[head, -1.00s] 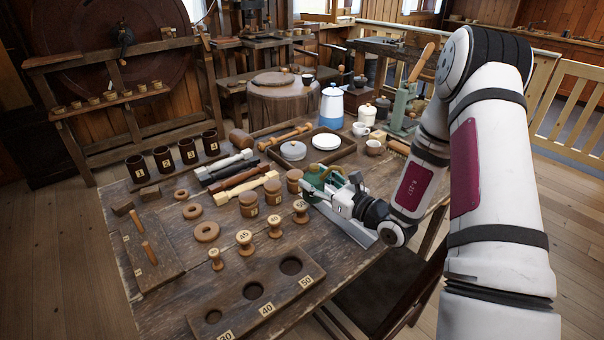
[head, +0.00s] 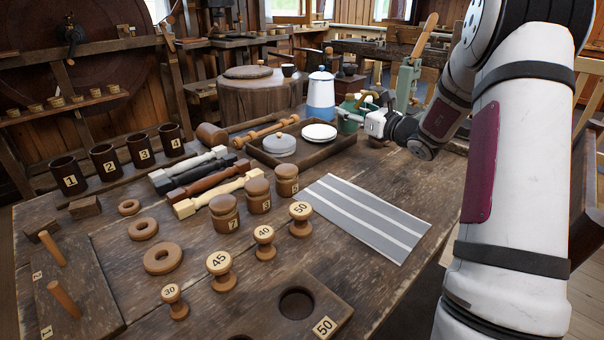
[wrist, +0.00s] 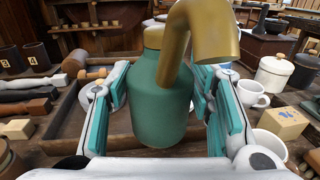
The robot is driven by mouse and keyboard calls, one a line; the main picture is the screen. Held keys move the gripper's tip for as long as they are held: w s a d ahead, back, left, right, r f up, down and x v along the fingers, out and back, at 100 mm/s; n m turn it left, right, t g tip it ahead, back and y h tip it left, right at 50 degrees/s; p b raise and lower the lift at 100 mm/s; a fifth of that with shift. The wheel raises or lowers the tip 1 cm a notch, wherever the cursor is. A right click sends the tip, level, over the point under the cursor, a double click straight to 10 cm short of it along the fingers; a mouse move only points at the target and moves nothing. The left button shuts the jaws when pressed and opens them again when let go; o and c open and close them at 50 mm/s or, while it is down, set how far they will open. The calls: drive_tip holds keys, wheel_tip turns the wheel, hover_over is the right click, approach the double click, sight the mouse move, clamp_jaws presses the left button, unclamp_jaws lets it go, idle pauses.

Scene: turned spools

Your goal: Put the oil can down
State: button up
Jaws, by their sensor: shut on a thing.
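The oil can (head: 347,116) is green with a brass-coloured cap and spout. In the head view it shows at the back of the table, partly hidden by my gripper (head: 366,119). In the wrist view the oil can (wrist: 160,105) fills the middle, upright, with its curved spout toward the camera. My gripper (wrist: 163,80) is shut on it, one teal-padded finger on each side of the body. I cannot tell whether its base touches anything. A grey mat with pale stripes (head: 362,218) lies bare on the table, in front of the can.
A blue-and-white pot (head: 320,96) stands close by. White cups (wrist: 252,93) are right of my gripper. Turned spools (head: 219,271) stand at front.

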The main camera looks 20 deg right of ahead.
drive_tip(key=shift+w+d+f, duration=0.1)
drive_tip(key=shift+d, duration=0.1)
drive_tip(key=shift+f, duration=0.4)
wheel_tip(320, 180, down, 9)
drive_tip(key=b, duration=0.3)
drive_tip(key=shift+r, duration=0.1)
drive_tip(key=o, duration=0.9)
drive_tip(key=shift+f, duration=0.2)
drive_tip(key=shift+o, duration=1.3)
drive_tip(key=shift+r, duration=0.1)
